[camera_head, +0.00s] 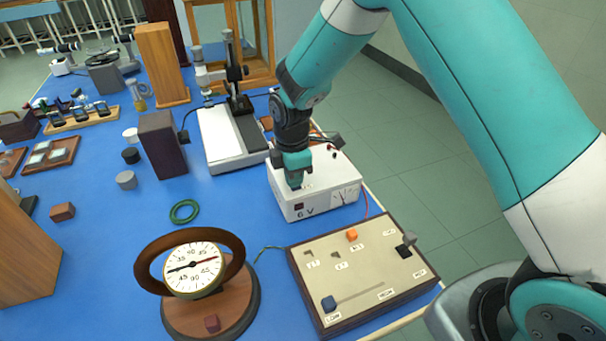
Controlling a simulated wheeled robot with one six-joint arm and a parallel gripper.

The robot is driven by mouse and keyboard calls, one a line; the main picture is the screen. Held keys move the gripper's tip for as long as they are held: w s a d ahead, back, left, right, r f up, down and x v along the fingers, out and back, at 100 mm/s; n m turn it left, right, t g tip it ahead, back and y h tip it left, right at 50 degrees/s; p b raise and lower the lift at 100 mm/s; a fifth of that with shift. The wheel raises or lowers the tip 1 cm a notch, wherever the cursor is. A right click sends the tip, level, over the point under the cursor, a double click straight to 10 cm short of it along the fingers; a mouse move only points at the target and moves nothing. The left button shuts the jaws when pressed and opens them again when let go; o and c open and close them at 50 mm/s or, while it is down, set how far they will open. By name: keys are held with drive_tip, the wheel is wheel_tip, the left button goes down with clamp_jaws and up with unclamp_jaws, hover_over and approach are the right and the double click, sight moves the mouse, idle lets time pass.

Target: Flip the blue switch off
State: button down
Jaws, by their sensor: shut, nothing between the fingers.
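A white power box (318,203) marked "6 V" stands on the blue bench. My gripper (295,184) is shut and empty, pointing down at the left part of the box's top, touching or just above it; I cannot tell which. The gripper hides part of that top. I cannot make out a blue switch on the box. A control panel (365,270) lies in front, with a dark blue block-like knob (329,303) at the left end of a slot. Its on or off state cannot be read. My gripper is well apart from this knob.
The panel also has an orange knob (351,235) and a black knob (405,251). A round dial meter (193,270) stands to its left, near a green ring (184,211). A microscope-like stand (230,130) is behind the box. Wires run beside the box.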

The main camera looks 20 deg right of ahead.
drive_tip(key=shift+d+f, duration=0.1)
drive_tip(key=shift+f, duration=0.2)
drive_tip(key=shift+w+r, duration=0.1)
drive_tip(key=shift+w, duration=0.65)
drive_tip(key=shift+r+p, duration=0.25)
drive_tip(key=shift+p, duration=0.15)
wheel_tip(320, 180, up, 5)
drive_tip(key=p, duration=0.3)
drive_tip(key=shift+w+f+p, duration=0.1)
drive_tip(key=shift+f+p, duration=0.05)
drive_tip(key=shift+p, duration=0.2)
wheel_tip(320, 180, up, 9)
drive_tip(key=b, duration=0.3)
drive_tip(key=shift+w, duration=0.25)
